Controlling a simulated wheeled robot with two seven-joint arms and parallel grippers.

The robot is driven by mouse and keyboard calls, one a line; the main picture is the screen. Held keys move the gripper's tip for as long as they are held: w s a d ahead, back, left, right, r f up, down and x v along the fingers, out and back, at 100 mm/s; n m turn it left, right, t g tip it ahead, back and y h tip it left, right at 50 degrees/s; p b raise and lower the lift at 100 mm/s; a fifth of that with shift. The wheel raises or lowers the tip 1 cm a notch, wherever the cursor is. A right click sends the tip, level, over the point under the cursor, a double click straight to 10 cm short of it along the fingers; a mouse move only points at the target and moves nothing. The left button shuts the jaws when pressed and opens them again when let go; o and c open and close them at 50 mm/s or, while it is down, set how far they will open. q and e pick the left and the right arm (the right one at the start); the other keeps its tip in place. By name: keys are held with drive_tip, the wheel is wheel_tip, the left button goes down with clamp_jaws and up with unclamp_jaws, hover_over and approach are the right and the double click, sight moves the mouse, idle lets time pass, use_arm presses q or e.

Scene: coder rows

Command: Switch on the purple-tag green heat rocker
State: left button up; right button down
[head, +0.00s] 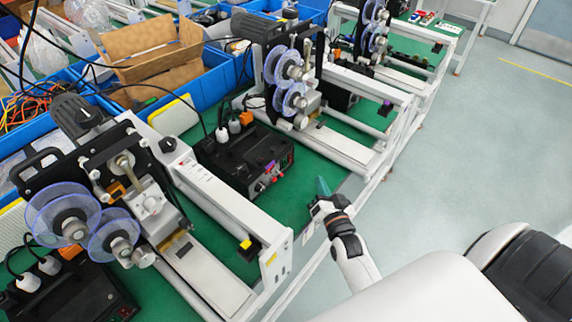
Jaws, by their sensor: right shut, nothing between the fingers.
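A black control box (245,158) stands on the green bench top between two coder machines. Its front panel faces right, with small red and purple parts (269,168); I cannot make out a green heat rocker or its position. A purple tag (387,105) sits on the white frame of the second coder (300,90). My right gripper (322,187) is shut and empty, with teal fingertips, at the bench's right edge. It is right of the box's panel and apart from it. My left gripper is not in view.
The near coder (150,205) carries a yellow-black tag (246,245) on its white frame, close to my right gripper. Another black box (75,290) is at lower left. Blue bins (205,85) line the back. The grey floor (470,130) at right is clear.

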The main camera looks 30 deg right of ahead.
drive_tip(key=b, duration=0.3)
approach(289, 162)
drive_tip(key=w+d, duration=0.2)
drive_tip(key=w, duration=0.1)
drive_tip(key=shift+d+r, duration=0.25)
drive_tip(key=shift+w+a+f+b, duration=0.1)
drive_tip(key=shift+w+a+b, duration=0.25)
drive_tip(key=shift+w, duration=0.5)
idle(0.9)
drive_tip(key=shift+w+a, duration=0.15)
drive_tip(key=shift+w, duration=0.25)
drive_tip(key=shift+w+a+f, duration=0.1)
drive_tip(key=shift+w+a, duration=0.1)
drive_tip(key=shift+w, duration=0.1)
idle(0.9)
drive_tip(key=shift+s+d+f, duration=0.1)
drive_tip(key=shift+s+d, duration=0.1)
drive_tip(key=shift+s, duration=0.2)
drive_tip(key=shift+s+d, duration=0.1)
drive_tip(key=shift+s, duration=0.15)
